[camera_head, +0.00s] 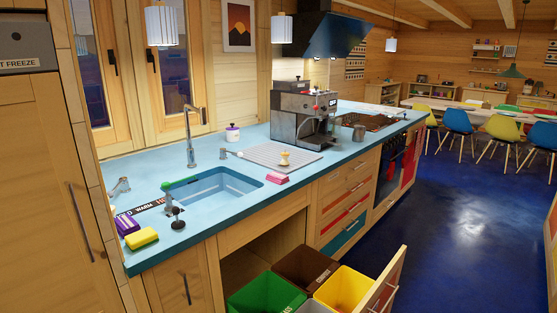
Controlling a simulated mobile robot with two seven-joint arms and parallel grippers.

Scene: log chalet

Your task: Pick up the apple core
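A small pale yellow and brown object that looks like the apple core (284,158) stands on the grey ribbed mat (262,153) on the blue counter, right of the sink. It appears upright and nothing covers it. Neither of my grippers is in view.
The blue sink (215,185) with its tall tap (190,135) lies left of the mat. A pink item (277,179) lies in front, and a coffee machine (303,115) stands behind right. Below, a pulled-out drawer front (385,285) and coloured bins (345,288) jut into the floor space.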

